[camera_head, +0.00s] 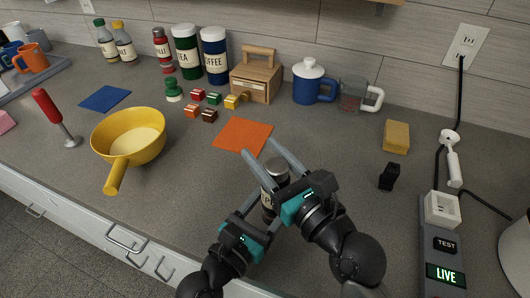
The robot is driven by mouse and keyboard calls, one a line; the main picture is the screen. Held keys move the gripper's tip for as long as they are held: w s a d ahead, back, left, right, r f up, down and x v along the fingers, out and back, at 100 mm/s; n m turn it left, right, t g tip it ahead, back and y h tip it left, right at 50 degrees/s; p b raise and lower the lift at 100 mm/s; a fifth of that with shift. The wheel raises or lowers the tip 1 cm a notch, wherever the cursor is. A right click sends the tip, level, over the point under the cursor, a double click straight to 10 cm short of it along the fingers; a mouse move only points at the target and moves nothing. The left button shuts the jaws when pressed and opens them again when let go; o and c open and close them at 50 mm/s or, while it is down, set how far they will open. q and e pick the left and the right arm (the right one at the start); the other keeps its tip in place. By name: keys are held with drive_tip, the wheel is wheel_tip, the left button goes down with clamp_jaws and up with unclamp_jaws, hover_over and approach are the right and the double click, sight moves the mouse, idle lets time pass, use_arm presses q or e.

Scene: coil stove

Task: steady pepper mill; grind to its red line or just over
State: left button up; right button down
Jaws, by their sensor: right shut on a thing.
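The pepper mill (269,205) stands on the counter at the front middle, with a grey top (277,167), a dark body and a partly covered pale label. My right gripper (258,148) is shut on the mill's top, its long fingers passing on either side and reaching beyond it. My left gripper (267,207) is low at the mill's body, its fingers beside it; whether they press on it is hidden. I cannot make out a red line on the mill.
An orange mat (243,135) lies just behind the mill. A yellow pan (130,133) stands left, a black watch-like item (389,177) and sponge (396,137) right. A clear cup (351,96), blue mug (307,87) and canisters (215,55) stand along the wall.

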sight(284, 177)
drive_tip(key=shift+f, duration=0.1)
drive_tip(key=shift+c, duration=1.5)
unclamp_jaws()
drive_tip(key=shift+v, duration=3.75)
